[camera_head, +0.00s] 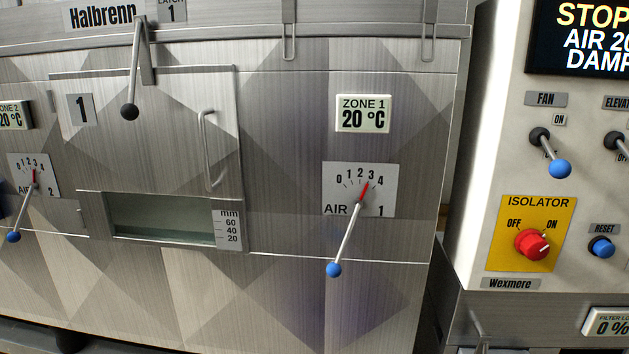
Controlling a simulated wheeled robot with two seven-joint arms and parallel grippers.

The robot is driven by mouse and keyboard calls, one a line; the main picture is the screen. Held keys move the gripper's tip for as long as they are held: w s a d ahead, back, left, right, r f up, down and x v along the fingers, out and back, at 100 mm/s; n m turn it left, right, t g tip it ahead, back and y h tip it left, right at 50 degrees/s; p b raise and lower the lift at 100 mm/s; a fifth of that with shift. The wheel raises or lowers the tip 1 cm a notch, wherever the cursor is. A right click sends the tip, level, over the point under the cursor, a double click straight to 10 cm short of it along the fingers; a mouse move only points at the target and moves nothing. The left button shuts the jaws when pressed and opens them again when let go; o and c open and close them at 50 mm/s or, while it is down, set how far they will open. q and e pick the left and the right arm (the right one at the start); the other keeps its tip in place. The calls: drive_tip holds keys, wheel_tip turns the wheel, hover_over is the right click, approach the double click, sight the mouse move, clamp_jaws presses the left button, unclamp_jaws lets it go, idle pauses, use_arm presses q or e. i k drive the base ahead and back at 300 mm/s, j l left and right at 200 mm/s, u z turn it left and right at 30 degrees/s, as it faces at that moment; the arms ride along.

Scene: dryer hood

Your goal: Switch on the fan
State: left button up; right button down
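The fan switch (551,155) is on the white control panel at the right. It is a short metal lever with a blue ball end under the FAN label (546,99). The lever slants down and right, away from the ON label (559,120) above it. It partly hides the label below, which seems to read OFF. The display (580,40) above shows STOP, AIR 20 and DAMP, cut off by the picture edge. Neither of my grippers is in view.
A red isolator knob (532,244) on a yellow plate is below, its mark towards ON. A blue reset button (601,247) and the elevator lever (616,142) are close by on the right. The air 1 lever (346,240) sticks out from the steel front.

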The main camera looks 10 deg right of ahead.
sight(558, 168)
drive_tip(key=z, duration=1.4)
